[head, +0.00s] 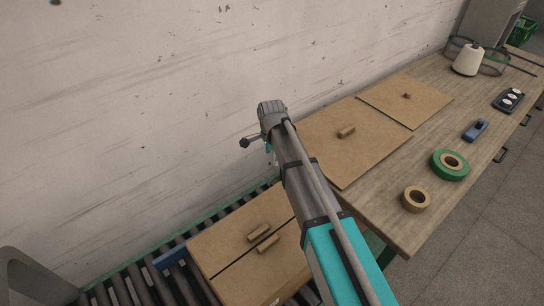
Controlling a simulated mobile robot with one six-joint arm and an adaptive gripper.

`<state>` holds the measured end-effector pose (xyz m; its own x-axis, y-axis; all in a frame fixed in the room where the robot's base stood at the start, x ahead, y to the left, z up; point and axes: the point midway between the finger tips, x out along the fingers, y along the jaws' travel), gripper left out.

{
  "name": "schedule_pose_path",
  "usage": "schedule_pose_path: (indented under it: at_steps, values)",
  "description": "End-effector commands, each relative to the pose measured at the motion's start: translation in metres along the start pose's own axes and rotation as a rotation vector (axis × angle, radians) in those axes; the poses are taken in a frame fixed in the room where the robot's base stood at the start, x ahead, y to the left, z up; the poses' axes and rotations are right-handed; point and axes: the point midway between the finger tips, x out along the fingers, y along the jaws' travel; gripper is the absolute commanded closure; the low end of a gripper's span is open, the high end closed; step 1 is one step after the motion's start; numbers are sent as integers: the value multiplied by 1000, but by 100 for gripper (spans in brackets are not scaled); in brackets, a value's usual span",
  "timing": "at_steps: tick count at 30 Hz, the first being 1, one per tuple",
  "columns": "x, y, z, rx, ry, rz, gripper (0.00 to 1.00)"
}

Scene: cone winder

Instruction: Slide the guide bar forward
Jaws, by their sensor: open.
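I cannot tell for sure which part is the guide bar. A thin dark rod (522,62) lies at the far right end of the bench, beside a white yarn cone (467,60) and a thin dark wire frame (492,69). A grey housing (491,22) stands behind them. My arm rises from the bottom of the head view to a grey joint near the wall. The arm in view is well away from the cone and rod.
The wooden bench (385,207) carries brown boards (345,150), tape rolls (451,165), a blue tool (476,130) and a dark control box (509,100). A roller conveyor (120,287) holds a brown box (225,250) at lower left. The wall is close behind; floor is clear at right.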

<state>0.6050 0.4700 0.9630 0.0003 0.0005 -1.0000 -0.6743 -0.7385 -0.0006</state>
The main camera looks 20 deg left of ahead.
Motion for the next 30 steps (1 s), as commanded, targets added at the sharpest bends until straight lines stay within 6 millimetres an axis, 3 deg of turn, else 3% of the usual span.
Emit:
schedule_pose_path:
  at_steps: [18,25,30]
  values:
    - [2,-7,2,0,0,0,22]
    - [2,-1,-6,-10,0,0,64]
    - [2,19,-33,-46,0,0,96]
